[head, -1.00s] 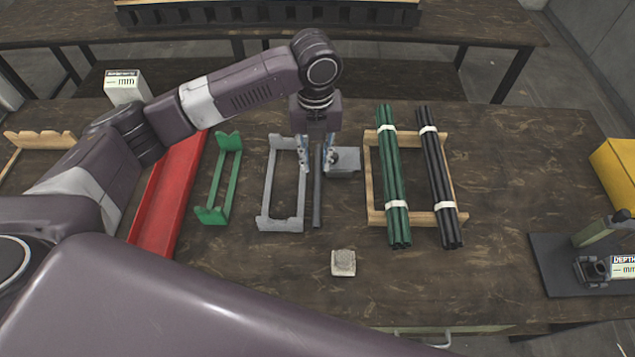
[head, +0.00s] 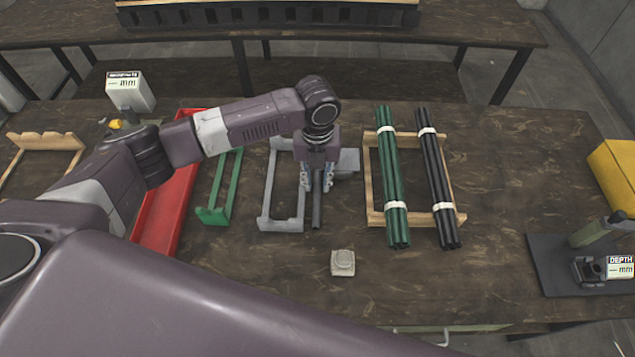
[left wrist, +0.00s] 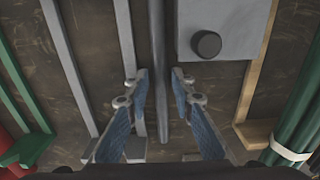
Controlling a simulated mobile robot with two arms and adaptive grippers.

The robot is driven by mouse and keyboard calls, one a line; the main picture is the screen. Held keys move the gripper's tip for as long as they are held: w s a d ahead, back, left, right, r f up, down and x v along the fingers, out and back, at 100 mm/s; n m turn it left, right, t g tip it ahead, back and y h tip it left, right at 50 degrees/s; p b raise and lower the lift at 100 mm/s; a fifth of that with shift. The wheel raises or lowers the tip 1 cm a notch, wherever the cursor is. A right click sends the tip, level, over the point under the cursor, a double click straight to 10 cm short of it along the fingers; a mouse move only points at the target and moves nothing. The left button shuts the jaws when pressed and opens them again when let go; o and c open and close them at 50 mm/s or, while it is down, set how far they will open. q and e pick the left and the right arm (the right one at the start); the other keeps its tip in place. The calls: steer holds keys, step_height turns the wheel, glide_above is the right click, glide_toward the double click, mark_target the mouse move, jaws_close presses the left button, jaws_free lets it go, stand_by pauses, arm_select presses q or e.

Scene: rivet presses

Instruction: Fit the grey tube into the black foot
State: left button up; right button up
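The grey tube (head: 317,210) lies on the table, lengthwise, beside the grey rack (head: 265,224). It also shows in the left wrist view (left wrist: 158,50), running between the fingertips. My left gripper (head: 317,182) is above the tube, pointing down. Its blue-padded fingers (left wrist: 160,80) are open, one on each side of the tube, with gaps to it. A short dark round piece (left wrist: 207,44), perhaps the black foot, sits on a grey block (left wrist: 220,12) just right of the tube. In the head view, my gripper partly hides the block (head: 348,161). My right gripper is not in view.
A green rack (head: 213,216) and a red tray (head: 152,230) stand left. Right is a wooden rack (head: 376,218) with green tubes (head: 394,180) and black tubes (head: 436,180). A small pale block (head: 342,263) lies in front.

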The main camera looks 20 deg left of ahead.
mark_target(318, 184)
arm_select(q)
jaws_close()
steer(key=shift+r, duration=0.1)
step_height(318, 184, up, 20)
steer(key=b, duration=0.1)
steer(key=s+a+f+n, duration=0.1)
steer(key=s+n, duration=0.5)
steer(key=n, duration=1)
steer(key=s+a+f+n, duration=0.1)
steer(key=s+a+n, duration=0.2)
steer(key=s+n, duration=0.4)
steer(key=n, duration=0.9)
steer(key=shift+s+f+n, duration=0.25)
steer(key=shift+n, duration=0.15)
